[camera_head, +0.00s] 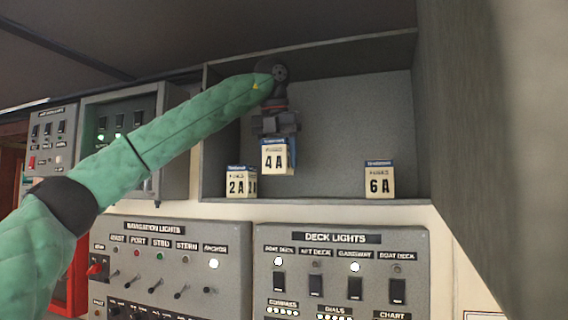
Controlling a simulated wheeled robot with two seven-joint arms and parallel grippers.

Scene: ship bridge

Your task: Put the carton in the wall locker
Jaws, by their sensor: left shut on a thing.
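The wall locker (340,100) is an open grey box on the wall, in the upper middle of the head view. My left gripper (278,135) points down inside its opening and is shut on the 4A carton (277,158), a small cream box with a blue top band. The 4A carton is held upright and its lower edge appears above the locker floor. A 2A carton (237,184) stands at the left of the locker floor, with part of another carton beside it. A 6A carton (379,181) stands at the right. My right gripper is not in view.
A grey locker door or panel (485,130) stands at the right. Switch panels for navigation lights (172,232) and deck lights (340,248) lie below the locker. The locker floor between the 4A and 6A cartons looks clear.

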